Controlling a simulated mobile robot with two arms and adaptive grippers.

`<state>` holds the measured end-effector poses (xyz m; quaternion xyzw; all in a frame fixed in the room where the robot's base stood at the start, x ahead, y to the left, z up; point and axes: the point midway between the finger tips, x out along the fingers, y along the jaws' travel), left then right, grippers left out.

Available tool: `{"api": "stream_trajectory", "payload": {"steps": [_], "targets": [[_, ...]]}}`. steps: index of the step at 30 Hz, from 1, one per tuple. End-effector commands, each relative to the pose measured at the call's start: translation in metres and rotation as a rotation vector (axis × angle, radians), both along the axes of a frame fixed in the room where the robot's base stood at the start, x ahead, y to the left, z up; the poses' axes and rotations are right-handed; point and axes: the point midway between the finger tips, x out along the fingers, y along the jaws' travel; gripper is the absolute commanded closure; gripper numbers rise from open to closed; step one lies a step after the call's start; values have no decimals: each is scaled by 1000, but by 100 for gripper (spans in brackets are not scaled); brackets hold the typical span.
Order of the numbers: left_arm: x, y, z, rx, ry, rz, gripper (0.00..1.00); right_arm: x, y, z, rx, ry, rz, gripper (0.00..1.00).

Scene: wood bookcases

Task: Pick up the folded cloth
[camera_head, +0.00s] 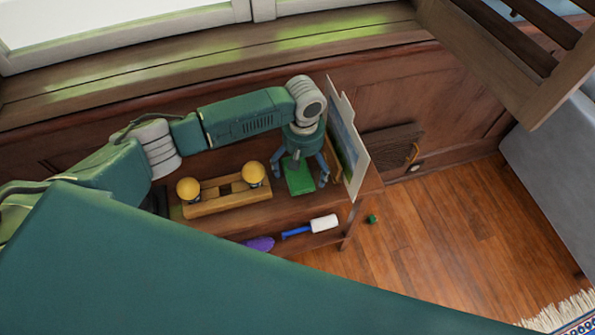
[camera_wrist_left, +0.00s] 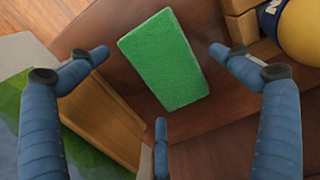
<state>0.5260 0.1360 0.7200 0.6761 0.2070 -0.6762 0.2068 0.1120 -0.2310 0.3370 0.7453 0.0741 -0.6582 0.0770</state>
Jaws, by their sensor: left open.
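The folded cloth (camera_head: 299,177) is a bright green rectangular block lying on the top of the wooden shelf unit (camera_head: 233,211). It also shows in the left wrist view (camera_wrist_left: 166,61), upper middle, tilted. My left gripper (camera_head: 301,176) is above the cloth, its blue fingers pointing down around it. In the left wrist view the fingers of my left gripper (camera_wrist_left: 153,75) are spread wide, one on each side of the cloth and one below, with nothing between them touching. The gripper is open and empty. My right gripper is not in view.
A wooden holder (camera_head: 226,198) with two yellow balls (camera_head: 189,188) stands left of the cloth. A picture panel (camera_head: 348,140) leans close on the right. A purple item (camera_head: 260,244) and a white-and-blue brush (camera_head: 322,224) lie on the lower shelf. A window sill runs behind.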

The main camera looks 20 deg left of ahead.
Motion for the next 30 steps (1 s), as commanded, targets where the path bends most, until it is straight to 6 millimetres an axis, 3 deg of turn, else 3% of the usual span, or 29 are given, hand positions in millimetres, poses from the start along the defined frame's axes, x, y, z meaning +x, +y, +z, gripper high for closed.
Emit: {"api": "stream_trajectory", "payload": {"steps": [4,12,23,30], "targets": [[0,0,0,0,0,-1,0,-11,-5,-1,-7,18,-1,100],[0,0,0,0,0,0,47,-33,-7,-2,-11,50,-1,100],[0,0,4,0,0,0,48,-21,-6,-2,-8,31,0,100],[1,-1,34,-2,-3,-1,48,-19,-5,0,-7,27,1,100]]}}
